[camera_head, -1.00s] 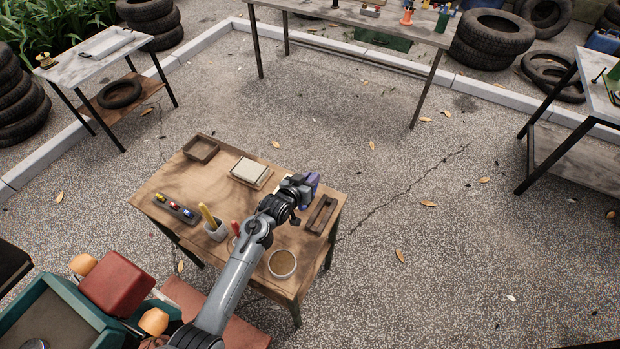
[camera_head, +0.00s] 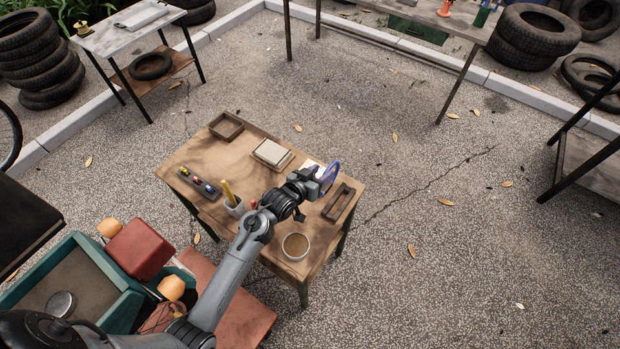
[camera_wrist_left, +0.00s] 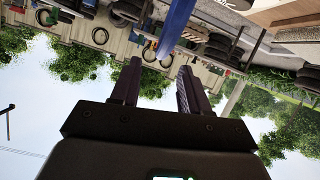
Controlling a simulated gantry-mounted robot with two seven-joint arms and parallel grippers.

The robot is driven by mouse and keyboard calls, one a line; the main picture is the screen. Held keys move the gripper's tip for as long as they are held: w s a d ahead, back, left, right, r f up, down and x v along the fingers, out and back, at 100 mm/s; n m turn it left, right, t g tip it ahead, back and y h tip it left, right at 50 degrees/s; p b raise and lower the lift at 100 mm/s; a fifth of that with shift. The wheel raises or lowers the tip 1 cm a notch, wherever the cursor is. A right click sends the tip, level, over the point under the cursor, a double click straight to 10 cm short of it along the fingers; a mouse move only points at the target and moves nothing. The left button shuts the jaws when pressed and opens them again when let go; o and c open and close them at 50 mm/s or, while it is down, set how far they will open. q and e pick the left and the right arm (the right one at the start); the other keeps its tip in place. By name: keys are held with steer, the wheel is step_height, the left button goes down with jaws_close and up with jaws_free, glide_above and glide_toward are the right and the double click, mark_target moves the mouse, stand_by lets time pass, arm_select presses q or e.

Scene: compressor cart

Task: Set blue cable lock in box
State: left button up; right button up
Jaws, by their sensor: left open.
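My left gripper (camera_head: 326,175) is over the right back part of the wooden work table (camera_head: 210,155). In the left wrist view its two dark fingers (camera_wrist_left: 156,85) stand apart and it is open. A blue loop, which looks like the cable lock (camera_head: 331,178), shows right at the fingers in the head view. In the left wrist view a blue band (camera_wrist_left: 178,28) runs up past the fingertips; I cannot tell whether it touches them. A small open wooden box (camera_head: 226,126) sits at the table's back left corner. My right gripper is not in view.
On the table are a narrow wooden frame (camera_head: 338,203), a round bowl (camera_head: 295,246), a pale block (camera_head: 271,152), a tray of small coloured parts (camera_head: 200,183) and a cup with a yellow handle (camera_head: 234,207). A teal cart (camera_head: 100,300) stands at lower left.

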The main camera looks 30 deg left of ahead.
arm_select(q)
steer(key=s+d+r+m+g+y, duration=0.1)
steer(key=s+g, duration=0.9)
steer(key=s, duration=2.3)
steer(key=shift+s+d+r+m+p, duration=0.2)
steer(key=shift+d+m+p, duration=0.1)
steer(key=shift+d+m, duration=0.8)
steer(key=shift+d, duration=0.1)
